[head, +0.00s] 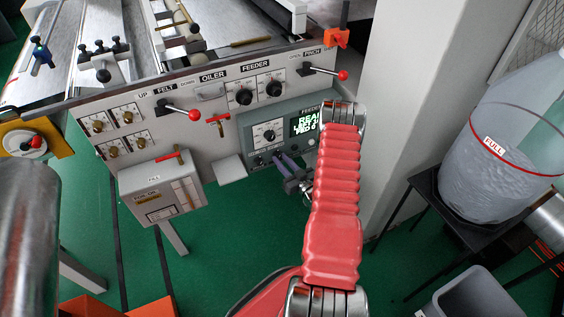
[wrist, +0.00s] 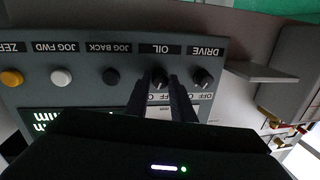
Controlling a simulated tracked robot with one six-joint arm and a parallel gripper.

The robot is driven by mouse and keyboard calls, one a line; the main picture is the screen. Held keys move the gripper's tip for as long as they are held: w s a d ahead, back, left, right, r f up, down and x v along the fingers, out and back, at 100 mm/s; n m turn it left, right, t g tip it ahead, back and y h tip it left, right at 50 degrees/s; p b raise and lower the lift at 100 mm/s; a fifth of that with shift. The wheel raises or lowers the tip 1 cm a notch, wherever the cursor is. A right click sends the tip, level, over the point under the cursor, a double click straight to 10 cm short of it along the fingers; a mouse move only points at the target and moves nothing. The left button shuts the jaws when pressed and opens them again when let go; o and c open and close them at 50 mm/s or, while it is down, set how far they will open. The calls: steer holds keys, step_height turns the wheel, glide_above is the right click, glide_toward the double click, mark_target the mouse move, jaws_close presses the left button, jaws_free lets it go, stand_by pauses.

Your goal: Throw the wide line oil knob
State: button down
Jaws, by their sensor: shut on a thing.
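The OIL knob (wrist: 159,74) is a small black rotary knob with a light mark, under the OIL label in the wrist view, where the panel appears upside down. My gripper (wrist: 161,80) has its two dark fingers on either side of it, shut on the knob. The fingers hide part of the knob's sides and the lettering near it. In the head view, my gripper (head: 283,167) reaches the lower row of the green-grey feeder panel (head: 246,132). The knob's setting is too small to read surely.
The DRIVE knob (wrist: 203,79) sits close beside the OIL knob. A black JOG BACK button (wrist: 110,76), a white JOG FWD button (wrist: 61,77) and a yellow button (wrist: 12,78) line the same row. A grey ledge (wrist: 262,72) juts out past DRIVE. A lit display (head: 304,123) is above my gripper.

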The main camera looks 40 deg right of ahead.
steer(key=n, duration=0.5)
steer(key=shift+r+g+h, duration=0.1)
steer(key=shift+g+h, duration=0.2)
steer(key=shift+g, duration=0.1)
steer(key=n, duration=0.4)
steer(key=shift+a+g, duration=0.15)
steer(key=shift+g, duration=0.15)
steer(key=shift+n, duration=0.3)
steer(key=c, duration=1.5)
jaws_free()
steer(key=shift+r, duration=0.1)
steer(key=v, duration=1.3)
steer(key=shift+s+a, duration=0.3)
